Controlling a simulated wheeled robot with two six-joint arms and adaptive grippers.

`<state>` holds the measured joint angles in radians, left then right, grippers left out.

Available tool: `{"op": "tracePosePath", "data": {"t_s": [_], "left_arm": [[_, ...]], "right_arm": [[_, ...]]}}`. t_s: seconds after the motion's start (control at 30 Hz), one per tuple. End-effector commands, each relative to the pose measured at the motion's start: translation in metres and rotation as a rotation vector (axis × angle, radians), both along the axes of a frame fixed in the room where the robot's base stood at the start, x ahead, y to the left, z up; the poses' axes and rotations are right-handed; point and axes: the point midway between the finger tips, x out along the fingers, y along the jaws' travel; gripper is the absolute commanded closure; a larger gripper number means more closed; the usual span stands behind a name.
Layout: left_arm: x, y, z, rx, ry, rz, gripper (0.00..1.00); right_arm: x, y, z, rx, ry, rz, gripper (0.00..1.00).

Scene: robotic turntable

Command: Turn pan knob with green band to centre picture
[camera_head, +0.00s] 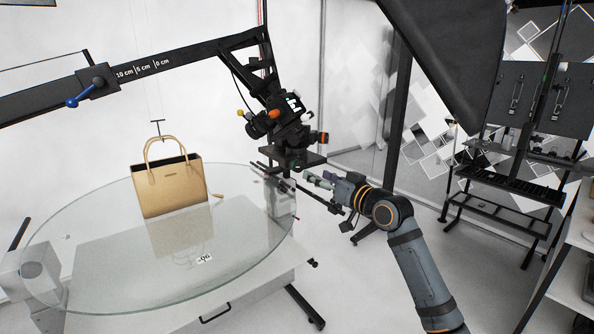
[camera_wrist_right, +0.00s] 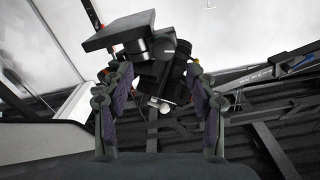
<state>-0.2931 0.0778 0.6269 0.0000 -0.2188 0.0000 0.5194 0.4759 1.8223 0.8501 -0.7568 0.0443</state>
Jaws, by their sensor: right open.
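The black geared camera head (camera_head: 285,125) hangs at the end of a long boom. It carries a yellow-tipped knob, an orange knob (camera_head: 273,113) and an orange-banded knob (camera_head: 320,137). My left gripper is out of view.
A dark workstation (camera_head: 510,180) stands at the right.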

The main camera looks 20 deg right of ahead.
Motion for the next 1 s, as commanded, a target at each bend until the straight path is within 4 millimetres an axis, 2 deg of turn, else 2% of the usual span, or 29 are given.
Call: {"op": "tracePosePath", "data": {"t_s": [0.1, 0.3, 0.4, 0.53, 0.8, 1.0], "left_arm": [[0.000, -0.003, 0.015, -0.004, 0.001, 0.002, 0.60], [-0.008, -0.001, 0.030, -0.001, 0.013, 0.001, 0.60], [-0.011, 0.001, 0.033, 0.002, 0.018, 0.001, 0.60], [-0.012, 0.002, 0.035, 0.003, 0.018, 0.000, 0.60], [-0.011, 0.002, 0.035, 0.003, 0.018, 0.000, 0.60], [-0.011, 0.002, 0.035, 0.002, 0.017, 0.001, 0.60]], "right_arm": [[0.023, 0.010, 0.006, 0.010, 0.002, 0.004, 0.42], [0.062, 0.025, 0.004, 0.006, 0.002, 0.003, 0.42], [0.075, 0.029, 0.003, 0.003, 0.003, 0.002, 0.42], [0.084, 0.032, 0.001, 0.002, 0.001, 0.001, 0.42], [0.086, 0.032, -0.001, 0.001, 0.001, 0.001, 0.42], [0.086, 0.032, -0.001, 0.000, 0.002, 0.001, 0.70]]}}
